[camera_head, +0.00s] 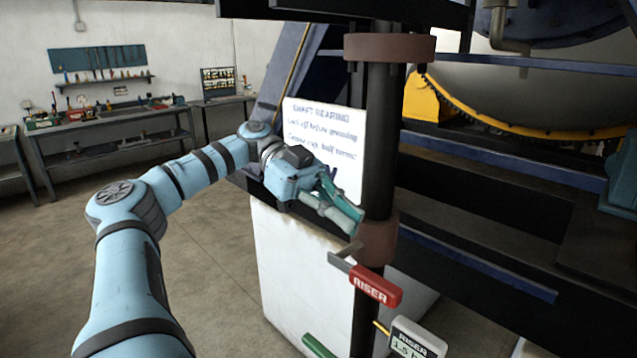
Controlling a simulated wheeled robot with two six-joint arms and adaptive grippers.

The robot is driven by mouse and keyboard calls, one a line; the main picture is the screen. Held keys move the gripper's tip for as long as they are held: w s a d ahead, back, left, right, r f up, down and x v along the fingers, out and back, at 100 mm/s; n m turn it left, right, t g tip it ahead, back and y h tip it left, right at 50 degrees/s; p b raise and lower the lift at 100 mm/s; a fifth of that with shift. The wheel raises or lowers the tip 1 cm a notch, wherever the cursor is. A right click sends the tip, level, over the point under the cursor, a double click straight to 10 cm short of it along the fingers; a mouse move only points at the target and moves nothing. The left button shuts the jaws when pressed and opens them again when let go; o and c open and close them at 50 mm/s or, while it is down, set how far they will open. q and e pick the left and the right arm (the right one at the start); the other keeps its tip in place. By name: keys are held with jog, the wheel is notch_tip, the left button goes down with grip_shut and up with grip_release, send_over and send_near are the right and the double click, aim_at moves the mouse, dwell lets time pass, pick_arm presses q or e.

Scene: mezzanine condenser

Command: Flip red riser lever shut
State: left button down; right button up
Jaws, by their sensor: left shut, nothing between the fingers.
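The red riser lever (375,287), marked RISER in white, sticks out to the right and slightly down from the dark vertical pipe, just below a rusty brown collar (377,240). A grey metal bracket (340,262) shows at its left end. My left gripper (354,224) is shut and empty. Its fingertips are above and a little left of the lever, close to the pipe and collar; I cannot tell whether they touch the collar. The lever is apart from the fingers. My right gripper is not in view.
A white sign (322,135) stands behind my left gripper. A green handle (318,346) and a small grey display (418,340) sit below the lever. A white cabinet (290,270) is behind the pipe. Workbenches with tools (110,130) line the far wall; open floor lies left.

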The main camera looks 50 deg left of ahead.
pick_arm(q)
jog(key=v, duration=0.5)
jog(key=shift+a+f, duration=0.2)
jog(key=shift+a, duration=0.15)
